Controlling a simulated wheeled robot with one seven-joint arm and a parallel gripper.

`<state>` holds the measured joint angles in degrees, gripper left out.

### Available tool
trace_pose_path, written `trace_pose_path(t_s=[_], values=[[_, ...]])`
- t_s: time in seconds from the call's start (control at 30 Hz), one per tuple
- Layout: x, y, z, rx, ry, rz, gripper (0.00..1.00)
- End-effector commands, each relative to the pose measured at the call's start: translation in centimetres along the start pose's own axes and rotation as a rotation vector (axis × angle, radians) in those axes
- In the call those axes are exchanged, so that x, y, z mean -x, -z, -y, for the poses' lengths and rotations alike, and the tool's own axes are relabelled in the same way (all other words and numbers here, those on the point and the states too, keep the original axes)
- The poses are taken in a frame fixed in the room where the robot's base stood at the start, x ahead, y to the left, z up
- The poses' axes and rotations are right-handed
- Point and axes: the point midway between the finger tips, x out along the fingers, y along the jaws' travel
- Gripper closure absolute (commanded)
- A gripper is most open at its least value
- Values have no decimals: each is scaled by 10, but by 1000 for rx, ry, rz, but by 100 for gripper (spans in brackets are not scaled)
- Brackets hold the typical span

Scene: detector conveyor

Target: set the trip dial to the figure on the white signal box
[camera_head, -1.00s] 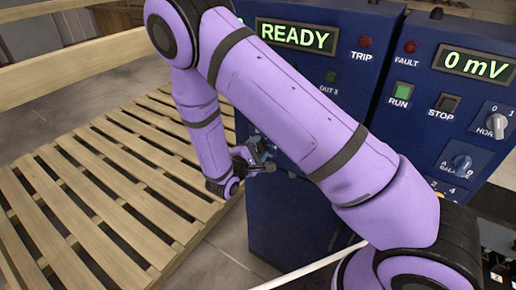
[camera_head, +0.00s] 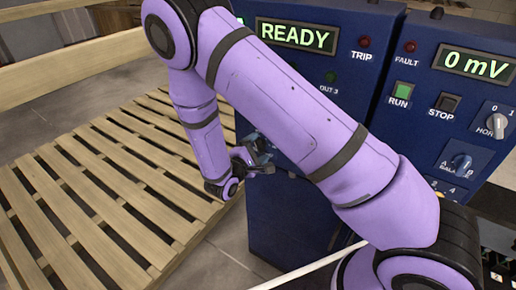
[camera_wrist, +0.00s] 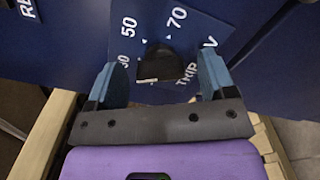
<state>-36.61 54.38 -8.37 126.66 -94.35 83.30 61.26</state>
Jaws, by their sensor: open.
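The trip dial (camera_wrist: 158,64) is a dark knob on a blue plate in the wrist view. The figures 50 and 70 show beside it, another figure is partly hidden at left, and "TRIP" is partly covered below. My gripper (camera_wrist: 161,60) is open, with one blue finger on each side of the knob; I cannot tell whether they touch it. In the head view my gripper (camera_head: 262,152) is at the front of the left blue cabinet (camera_head: 268,215), and my arm hides the dial. I cannot make out a white signal box in either view.
The READY display (camera_head: 298,36) and TRIP lamp (camera_head: 365,41) are above my arm. The right panel has a 0 mV display (camera_head: 478,63), RUN button (camera_head: 403,90), STOP button (camera_head: 447,102) and more knobs. A wooden pallet (camera_head: 125,185) lies at left.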

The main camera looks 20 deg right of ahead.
Motion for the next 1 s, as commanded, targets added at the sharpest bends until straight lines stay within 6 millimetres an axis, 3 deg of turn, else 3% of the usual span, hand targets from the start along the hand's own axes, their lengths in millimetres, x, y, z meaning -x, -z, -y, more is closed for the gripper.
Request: trace_pose_path(t_s=[0.5,0.7,1.0], values=[[87,1,0,1,-1,-5,23],[102,0,0,0,-1,-3,23],[103,0,0,0,0,-1,23]])
